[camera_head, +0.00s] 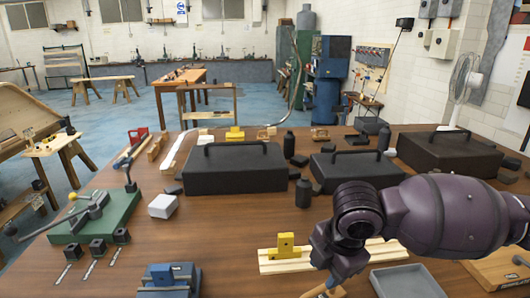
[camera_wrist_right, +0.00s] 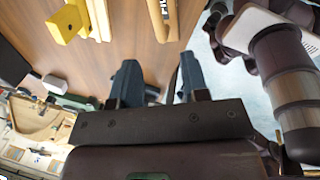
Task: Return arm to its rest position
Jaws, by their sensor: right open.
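My right arm (camera_head: 440,213) reaches in from the right in the head view and bends down at the wrist over the near part of the wooden table (camera_head: 225,236). Its gripper body shows just right of the yellow block on the wooden rails (camera_head: 285,246); the fingertips are hard to make out there. In the right wrist view my right gripper (camera_wrist_right: 159,80) has its two dark fingers apart with nothing between them. A wooden tool handle (camera_wrist_right: 164,18) with dark lettering lies beyond the fingers, apart from them. My left gripper is not seen.
Black toolboxes (camera_head: 235,170) stand across the table's middle and back right. A green-based lever tool (camera_head: 105,215) and a white block (camera_head: 162,206) are at left. A blue vise-like piece (camera_head: 168,280) is at the near edge, and a grey tray (camera_head: 405,283) is near right.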

